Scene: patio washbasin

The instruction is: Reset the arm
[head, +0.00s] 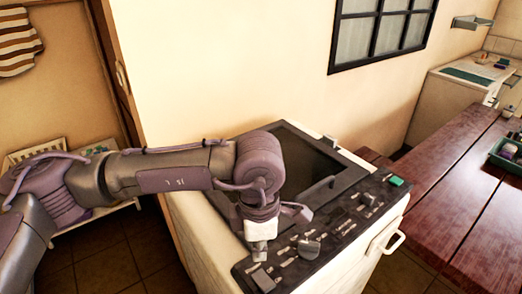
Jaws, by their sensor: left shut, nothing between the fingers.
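My left arm comes in from the left and reaches over a white machine (330,270) with a dark top and a control panel (310,240). My left gripper (260,256) points down, shut and empty, at the left part of the panel. Whether its tips touch the panel cannot be told. My right gripper is not in view.
The panel carries several knobs and switches and a green button (396,181). A handle (394,242) sticks out at the machine's front right. A wooden table (470,190) with a green tray (507,155) stands to the right. Tiled floor (105,262) shows at the lower left.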

